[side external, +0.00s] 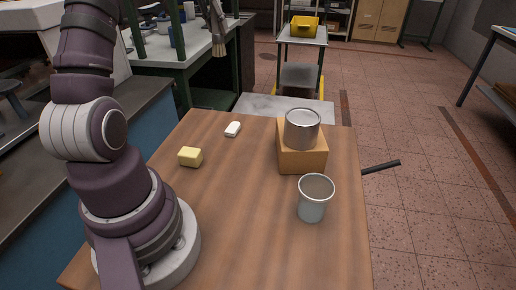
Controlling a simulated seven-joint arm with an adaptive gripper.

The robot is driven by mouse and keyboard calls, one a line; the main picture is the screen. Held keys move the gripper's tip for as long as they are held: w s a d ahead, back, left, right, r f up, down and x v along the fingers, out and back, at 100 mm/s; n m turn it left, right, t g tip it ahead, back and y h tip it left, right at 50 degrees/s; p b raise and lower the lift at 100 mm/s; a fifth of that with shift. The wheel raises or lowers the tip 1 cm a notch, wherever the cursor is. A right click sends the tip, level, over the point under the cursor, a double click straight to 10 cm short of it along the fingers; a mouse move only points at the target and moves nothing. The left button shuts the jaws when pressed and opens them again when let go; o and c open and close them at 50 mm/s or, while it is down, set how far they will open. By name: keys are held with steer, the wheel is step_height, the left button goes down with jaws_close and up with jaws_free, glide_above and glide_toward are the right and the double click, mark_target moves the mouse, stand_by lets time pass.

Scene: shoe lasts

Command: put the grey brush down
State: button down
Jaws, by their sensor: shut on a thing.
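The grey brush (218,36) hangs at the top of the side view, with its tan bristles pointing down. It is in the air beyond the far edge of the wooden tabletop in the picture, clear of the surface. My gripper (211,6) is at the top edge of the picture, mostly cut off, and is shut on the upper part of the brush. The fingers and the top of the handle are hard to make out.
The middle and front are clear. A dark bar (382,166) projects past the right edge.

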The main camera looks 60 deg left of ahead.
steer(key=w+d+m+g+h, duration=0.1)
steer(key=w+d+m+h, duration=0.15)
steer(key=d+m, duration=0.8)
steer(key=w+d+m+h, duration=0.25)
steer(key=d+m, duration=0.25)
steer(key=d, duration=1.1)
steer(key=s+d+m+g, duration=0.6)
steer(key=s+d+m, duration=0.8)
steer(key=d+m, duration=0.25)
steer(key=shift+n, duration=0.3)
steer(key=f, duration=2)
steer(key=shift+d+f, duration=0.15)
steer(key=shift+d, duration=0.15)
steer(key=c, duration=0.9)
jaws_free()
steer(key=shift+f, duration=0.1)
steer(key=shift+o, duration=0.2)
